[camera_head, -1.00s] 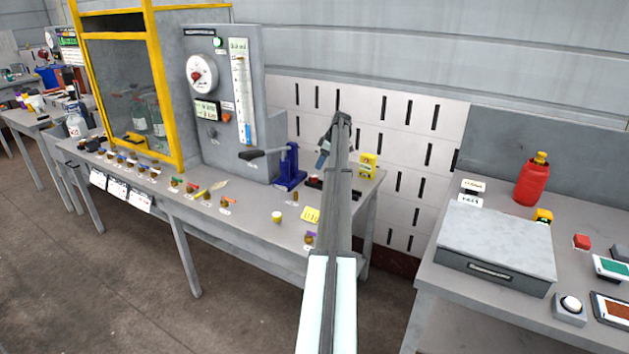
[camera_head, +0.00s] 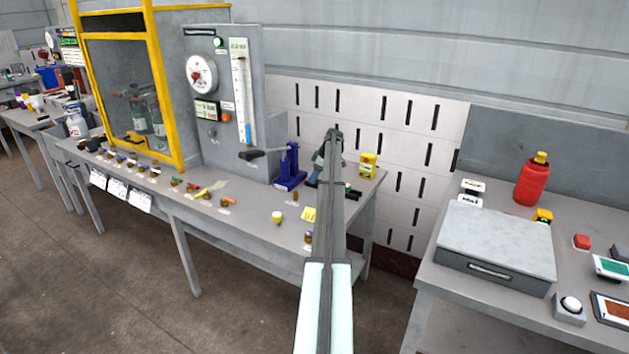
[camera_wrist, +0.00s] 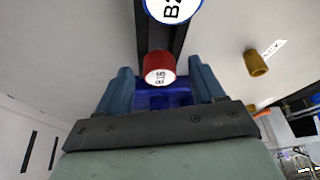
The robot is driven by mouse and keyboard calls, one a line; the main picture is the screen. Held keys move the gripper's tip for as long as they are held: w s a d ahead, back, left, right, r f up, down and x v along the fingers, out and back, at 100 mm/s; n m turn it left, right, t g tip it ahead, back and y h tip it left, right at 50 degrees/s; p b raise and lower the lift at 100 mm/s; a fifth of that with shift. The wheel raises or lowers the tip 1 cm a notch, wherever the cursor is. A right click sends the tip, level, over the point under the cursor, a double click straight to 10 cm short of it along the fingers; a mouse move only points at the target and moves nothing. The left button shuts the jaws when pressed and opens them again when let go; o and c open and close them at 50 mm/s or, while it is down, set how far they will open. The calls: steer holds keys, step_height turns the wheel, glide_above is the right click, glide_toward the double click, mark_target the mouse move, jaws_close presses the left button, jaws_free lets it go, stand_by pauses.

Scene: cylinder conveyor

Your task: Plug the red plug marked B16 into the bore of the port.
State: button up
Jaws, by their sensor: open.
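The red plug (camera_wrist: 160,68), its white end face reading what looks like B16, shows in the wrist view in front of a dark strip. My gripper (camera_wrist: 163,82) is open, with one blue-grey finger on each side of the plug and a gap to both. In the head view my gripper (camera_head: 318,167) is over the right end of the middle bench, just right of a blue upright fixture (camera_head: 290,168). My arm hides the red plug there. I cannot make out the port's bore in either view.
A white disc with a blue rim (camera_wrist: 172,6) lies beyond the plug. A brown plug (camera_wrist: 256,62) with a tag stands to the right. A grey cabinet rises behind.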

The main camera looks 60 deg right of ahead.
steer(key=c, duration=1.1)
steer(key=shift+c, duration=0.2)
steer(key=shift+r, duration=0.45)
step_height(320, 180, up, 8)
steer(key=s+r, duration=0.1)
steer(key=s+a+f, duration=0.4)
steer(key=s+a, duration=0.8)
steer(key=a, duration=0.2)
